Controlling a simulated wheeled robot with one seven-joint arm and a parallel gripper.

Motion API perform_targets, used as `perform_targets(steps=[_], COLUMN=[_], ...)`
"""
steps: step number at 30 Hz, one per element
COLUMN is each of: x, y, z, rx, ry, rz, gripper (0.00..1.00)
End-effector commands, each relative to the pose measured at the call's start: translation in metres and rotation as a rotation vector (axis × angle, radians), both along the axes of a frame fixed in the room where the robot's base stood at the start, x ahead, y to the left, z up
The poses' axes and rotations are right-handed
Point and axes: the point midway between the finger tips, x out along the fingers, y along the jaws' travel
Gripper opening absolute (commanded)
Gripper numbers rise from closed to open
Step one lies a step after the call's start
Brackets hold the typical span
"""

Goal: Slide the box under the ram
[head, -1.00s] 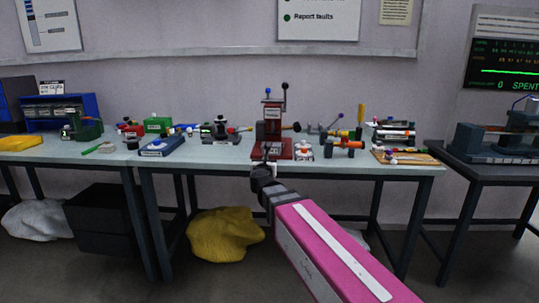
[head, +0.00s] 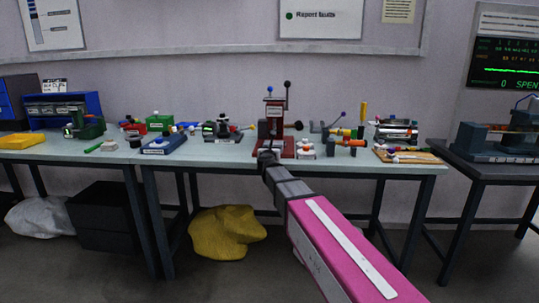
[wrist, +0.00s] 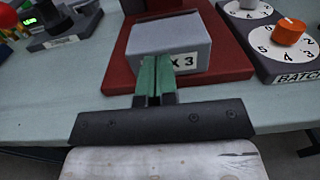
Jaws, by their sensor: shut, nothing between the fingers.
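A grey box (wrist: 168,45) with a label ending in "X 3" sits on the red base (wrist: 118,75) of the press in the wrist view. My gripper (wrist: 155,62) is shut and empty, its green fingers upright against or just before the box's near face, covering part of the label. I cannot tell whether they touch. In the head view the red press (head: 273,120) stands near the table's front edge, with my gripper (head: 266,153) at its base. The box is not discernible there. The ram itself is not clearly visible in either view.
A dial block (wrist: 284,40) with an orange knob stands close to the right of the red base. A dark device (wrist: 55,20) stands to the left. The table's front edge (wrist: 30,140) runs below the fingers. Bare tabletop (wrist: 80,65) lies left of the base.

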Motion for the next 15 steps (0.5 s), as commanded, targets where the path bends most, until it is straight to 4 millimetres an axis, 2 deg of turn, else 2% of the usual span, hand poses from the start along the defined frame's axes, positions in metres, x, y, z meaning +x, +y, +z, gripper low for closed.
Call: perform_targets(steps=[3,12,15], x=[0.0084,0.0082,0.0141], y=[-0.0001,-0.0003,0.0], z=[0.0001,0.0001,0.0001], rx=[0.0,0.0,0.0], ry=[0.0,0.0,0.0], rz=[0.0,0.001,0.001], gripper=[0.0,0.0,0.0])
